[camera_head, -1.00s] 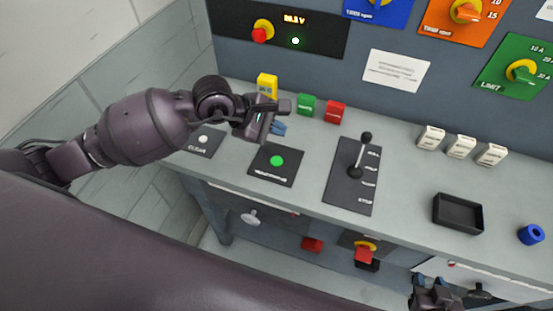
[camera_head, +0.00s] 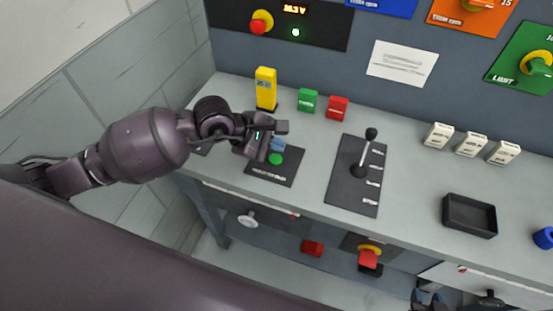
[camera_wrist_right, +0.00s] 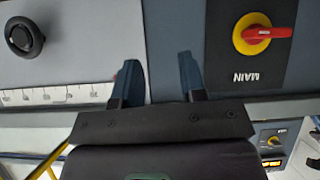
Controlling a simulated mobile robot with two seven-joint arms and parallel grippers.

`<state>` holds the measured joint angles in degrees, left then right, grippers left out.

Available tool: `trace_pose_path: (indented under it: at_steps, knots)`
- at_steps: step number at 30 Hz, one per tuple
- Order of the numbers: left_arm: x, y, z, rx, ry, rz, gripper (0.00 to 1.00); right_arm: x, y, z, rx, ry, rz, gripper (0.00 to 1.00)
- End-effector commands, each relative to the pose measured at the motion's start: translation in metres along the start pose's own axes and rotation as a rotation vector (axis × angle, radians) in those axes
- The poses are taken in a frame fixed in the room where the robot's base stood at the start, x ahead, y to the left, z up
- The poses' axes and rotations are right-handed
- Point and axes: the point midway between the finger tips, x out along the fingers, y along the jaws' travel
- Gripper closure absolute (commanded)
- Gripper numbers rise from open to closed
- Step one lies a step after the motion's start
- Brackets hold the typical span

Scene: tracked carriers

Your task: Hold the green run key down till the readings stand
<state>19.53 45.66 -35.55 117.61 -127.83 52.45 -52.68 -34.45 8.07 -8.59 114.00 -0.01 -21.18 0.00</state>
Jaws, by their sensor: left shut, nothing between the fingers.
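The green run key (camera_head: 276,159) is a round button on a dark plate (camera_head: 262,170) at the front left of the bench. My left gripper (camera_head: 277,146) is shut and empty, its blue fingertips right at the key's back edge in the head view. I cannot tell whether they touch it or whether the key is pressed. A lit orange readout (camera_head: 295,9) sits on the back panel, its digits blurred, with a lit lamp (camera_head: 295,32) below it. My right gripper (camera_wrist_right: 158,80) is open and empty in its wrist view, facing a MAIN switch (camera_wrist_right: 262,30) with a red handle.
Yellow (camera_head: 266,88), green (camera_head: 307,100) and red (camera_head: 337,108) blocks stand behind my left gripper. A lever plate (camera_head: 352,185) is to the right, then a black tray (camera_head: 470,216), white blocks (camera_head: 470,143) and a blue ring (camera_head: 544,238). A red knob (camera_head: 259,22) is on the panel.

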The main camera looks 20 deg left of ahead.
Motion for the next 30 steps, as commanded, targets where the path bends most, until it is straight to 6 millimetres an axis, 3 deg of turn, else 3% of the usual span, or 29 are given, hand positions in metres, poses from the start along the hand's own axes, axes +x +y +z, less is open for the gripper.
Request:
trace_pose_path:
  at_steps: [2,6,13,30]
  knots:
    - [0.009,-0.007,-0.006,-0.003,0.0,-0.003,1.0,0.003,-0.001,0.008,0.0,-0.011,-0.001,0.62]
    - [0.013,-0.01,-0.01,-0.002,0.0,-0.002,1.0,0.005,-0.002,0.005,-0.001,-0.004,-0.003,0.62]
    - [0.013,-0.009,-0.01,0.0,0.0,0.0,1.0,0.008,-0.002,-0.004,-0.003,0.012,-0.005,0.62]
    - [0.013,-0.009,-0.01,0.0,0.0,0.0,1.0,0.006,-0.001,0.002,-0.008,0.004,-0.004,0.62]
